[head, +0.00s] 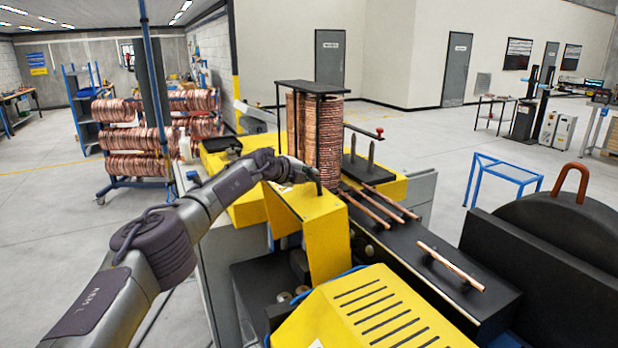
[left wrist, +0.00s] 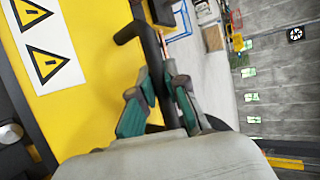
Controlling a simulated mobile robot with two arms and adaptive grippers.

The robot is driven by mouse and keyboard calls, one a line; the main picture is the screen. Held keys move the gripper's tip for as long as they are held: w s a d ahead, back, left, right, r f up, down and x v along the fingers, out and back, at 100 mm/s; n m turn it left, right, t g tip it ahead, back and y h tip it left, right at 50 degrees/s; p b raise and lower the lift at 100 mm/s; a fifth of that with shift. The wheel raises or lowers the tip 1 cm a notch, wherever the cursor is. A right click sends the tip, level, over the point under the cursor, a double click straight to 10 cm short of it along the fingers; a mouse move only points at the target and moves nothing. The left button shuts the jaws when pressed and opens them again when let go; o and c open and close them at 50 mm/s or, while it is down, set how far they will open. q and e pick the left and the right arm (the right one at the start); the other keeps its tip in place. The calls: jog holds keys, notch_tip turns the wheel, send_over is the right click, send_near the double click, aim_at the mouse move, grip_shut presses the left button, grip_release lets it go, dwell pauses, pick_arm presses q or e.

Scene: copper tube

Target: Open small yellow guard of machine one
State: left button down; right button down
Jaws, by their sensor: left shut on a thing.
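The small yellow guard (head: 325,235) of the machine is at the middle of the head view, with its yellow top and front plate showing. In the left wrist view the yellow guard (left wrist: 85,65) fills the left side and bears black-and-yellow warning triangles. My left gripper (head: 314,178) reaches in from the left over the guard's top. In the left wrist view its teal-padded fingers (left wrist: 155,95) are shut on the guard's black handle (left wrist: 152,42). The fingers partly hide the handle. My right gripper is in neither view.
A stack of copper coils (head: 328,140) in a black frame stands just behind the guard. Copper tubes (head: 380,203) lie on the black bench to the right, with another tube (head: 450,266) nearer. A larger slotted yellow cover (head: 375,315) is in front.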

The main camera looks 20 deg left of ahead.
pick_arm(q)
jog(key=shift+s+a, duration=0.2)
jog(key=c, duration=1.2)
grip_release()
jog(key=shift+s+a+r, duration=0.1)
jog(key=shift+s+r, duration=0.15)
jog(key=shift+s, duration=0.15)
jog(key=v, duration=1.1)
jog(key=shift+s+f, duration=0.1)
